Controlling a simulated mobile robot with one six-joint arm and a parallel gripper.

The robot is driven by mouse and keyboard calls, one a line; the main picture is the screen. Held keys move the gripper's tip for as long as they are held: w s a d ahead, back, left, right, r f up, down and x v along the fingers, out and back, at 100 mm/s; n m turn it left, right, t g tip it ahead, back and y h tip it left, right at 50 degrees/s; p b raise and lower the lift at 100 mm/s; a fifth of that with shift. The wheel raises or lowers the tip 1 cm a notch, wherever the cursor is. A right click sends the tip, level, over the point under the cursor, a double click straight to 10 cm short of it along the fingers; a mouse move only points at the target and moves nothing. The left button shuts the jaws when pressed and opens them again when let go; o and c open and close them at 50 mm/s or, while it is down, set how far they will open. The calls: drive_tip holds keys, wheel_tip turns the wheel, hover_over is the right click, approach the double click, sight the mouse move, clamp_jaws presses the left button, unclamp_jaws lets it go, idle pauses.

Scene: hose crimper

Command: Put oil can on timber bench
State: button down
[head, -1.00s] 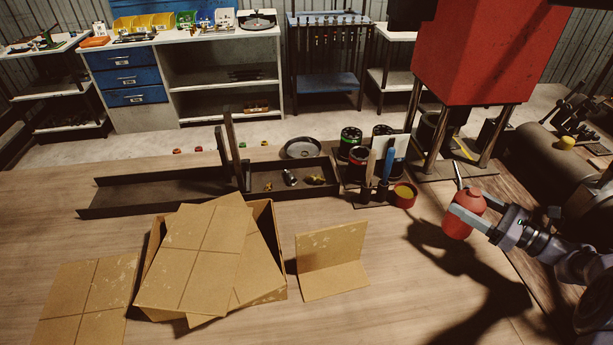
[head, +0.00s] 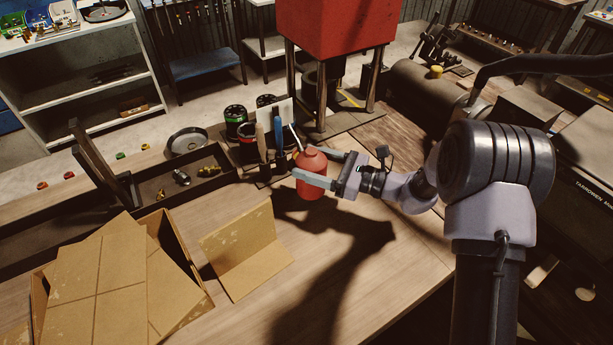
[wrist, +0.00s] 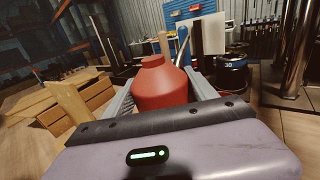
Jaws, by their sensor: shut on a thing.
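The red oil can (head: 311,178), with a thin spout, is between the fingers of my gripper (head: 318,170), which is shut on it. In the wrist view the oil can (wrist: 161,84) stands roughly upright between the two pale fingers (wrist: 165,92). The can appears held above the timber bench (head: 370,275), with a dark shadow on the wood below; the exact gap cannot be told. The can's far side and lower part are partly hidden by the fingers.
A cardboard box with flat sheets (head: 105,275) and a folded cardboard piece (head: 245,248) lie at left. Tool holders and spools (head: 236,124) stand behind the can. The red crimper (head: 335,28) stands on posts at the back. Bare wood lies at front centre.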

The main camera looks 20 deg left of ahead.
drive_tip(key=shift+s+a, duration=0.3)
drive_tip(key=shift+f+b, duration=0.7)
drive_tip(key=shift+f, duration=1)
drive_tip(key=shift+f, duration=0.25)
drive_tip(key=shift+c, duration=1.4)
unclamp_jaws()
drive_tip(key=shift+r, duration=0.15)
